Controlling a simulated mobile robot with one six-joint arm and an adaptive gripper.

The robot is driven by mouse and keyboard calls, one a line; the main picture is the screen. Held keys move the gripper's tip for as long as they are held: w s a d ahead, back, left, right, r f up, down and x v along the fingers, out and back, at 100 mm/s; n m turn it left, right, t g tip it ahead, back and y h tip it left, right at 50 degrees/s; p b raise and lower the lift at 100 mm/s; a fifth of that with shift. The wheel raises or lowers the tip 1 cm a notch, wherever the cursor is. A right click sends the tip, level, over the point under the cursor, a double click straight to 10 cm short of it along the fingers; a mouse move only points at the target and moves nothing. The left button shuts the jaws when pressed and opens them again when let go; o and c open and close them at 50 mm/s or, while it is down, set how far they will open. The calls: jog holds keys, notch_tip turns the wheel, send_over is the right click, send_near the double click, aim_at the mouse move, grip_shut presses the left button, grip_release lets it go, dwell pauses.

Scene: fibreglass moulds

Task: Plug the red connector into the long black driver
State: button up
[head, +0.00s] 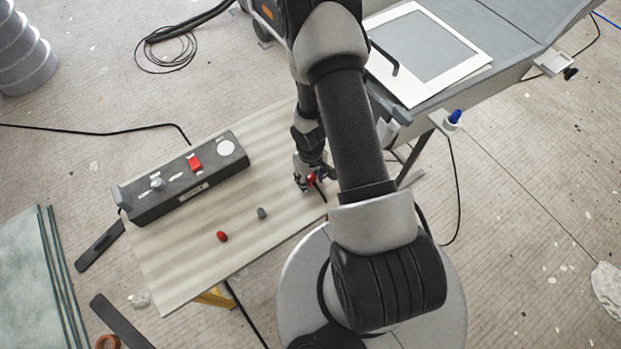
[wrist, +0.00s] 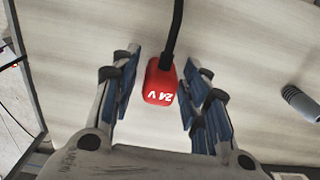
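The red connector (wrist: 160,84), marked 24 V, has a black cable (wrist: 173,30) running from its far end. My gripper (wrist: 160,88) is open, with its blue-padded fingers on both sides of the connector and a small gap showing on each side. In the head view my gripper (head: 308,184) is low over the right part of the pale board, with the red connector (head: 311,180) partly hidden by it. The long black driver (head: 187,178) lies on the board's left side, apart from my gripper. Its top has a red switch, a grey knob and a white disc.
A small red piece (head: 222,236) and a grey piece (head: 262,213) lie on the board (head: 170,270); the grey piece (wrist: 300,102) also shows in the wrist view. A grey table (head: 500,45) with a white frame stands upper right. The board's middle is mostly clear.

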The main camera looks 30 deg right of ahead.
aim_at(311, 176)
jog(key=c, duration=0.8)
jog(key=shift+r, duration=0.15)
jog(key=shift+c, duration=0.2)
notch_tip(311, 176, up, 20)
jog(key=p, duration=2)
